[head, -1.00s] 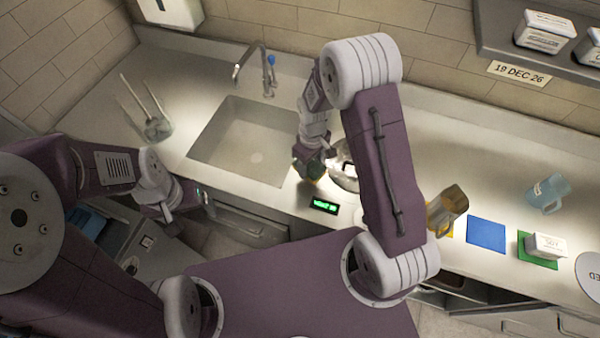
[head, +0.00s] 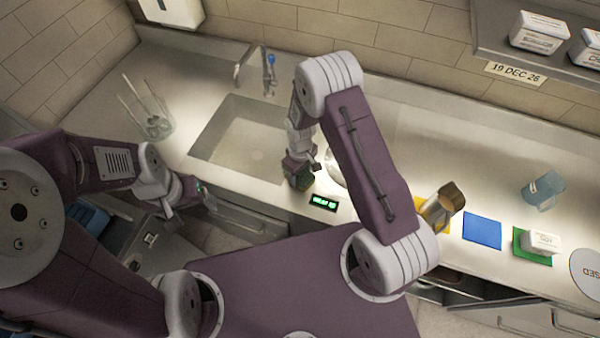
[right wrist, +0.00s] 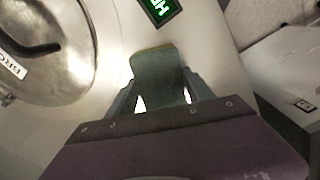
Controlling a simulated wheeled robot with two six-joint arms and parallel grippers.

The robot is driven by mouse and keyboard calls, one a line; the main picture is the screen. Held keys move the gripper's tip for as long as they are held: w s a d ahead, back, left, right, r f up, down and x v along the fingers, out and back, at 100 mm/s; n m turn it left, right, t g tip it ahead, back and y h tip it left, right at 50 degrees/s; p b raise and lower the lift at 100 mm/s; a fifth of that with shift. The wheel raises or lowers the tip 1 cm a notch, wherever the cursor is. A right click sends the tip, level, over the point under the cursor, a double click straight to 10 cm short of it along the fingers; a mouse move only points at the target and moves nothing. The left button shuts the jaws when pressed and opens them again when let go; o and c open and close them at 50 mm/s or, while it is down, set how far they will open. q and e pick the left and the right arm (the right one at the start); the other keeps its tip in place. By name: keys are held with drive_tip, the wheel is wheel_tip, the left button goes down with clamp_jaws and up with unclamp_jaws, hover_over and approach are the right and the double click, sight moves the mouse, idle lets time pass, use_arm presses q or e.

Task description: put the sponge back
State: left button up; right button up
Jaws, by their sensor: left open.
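The sponge (right wrist: 160,78) is dull green with a thin yellow edge and sits between the fingers of my right gripper (right wrist: 163,95) in the right wrist view. In the head view my right gripper (head: 302,178) is low by the counter's front edge, right of the sink, with a bit of green sponge (head: 306,184) under it. I cannot tell whether the sponge touches the counter. My left gripper (head: 195,190) is open and empty, in front of the counter at the left.
A round metal lid (right wrist: 45,45) lies beside my right gripper, with a green-lit display (head: 323,202) close by. The sink (head: 240,145) is to the left, then a clear holder (head: 155,125) with sticks.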

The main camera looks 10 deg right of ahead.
sight(300, 174)
drive_tip(key=shift+o, duration=1.1)
drive_tip(key=shift+r, duration=0.35)
drive_tip(key=shift+w+r, duration=0.1)
drive_tip(key=shift+r, duration=0.3)
wheel_tip(300, 174, up, 11)
drive_tip(key=b, duration=0.2)
drive_tip(key=s+d+r+m+t, duration=0.1)
drive_tip(key=s+d+r+m, duration=0.2)
drive_tip(key=s, duration=0.4)
drive_tip(key=s+d+r+m, duration=0.2)
drive_tip(key=s+d+m, duration=0.15)
drive_tip(key=s, duration=0.35)
wheel_tip(300, 174, down, 6)
drive_tip(key=b, duration=0.5)
drive_tip(key=shift+w+a+f+b, duration=0.15)
drive_tip(key=shift+w+a+b, duration=0.2)
drive_tip(key=shift+w+a, duration=0.1)
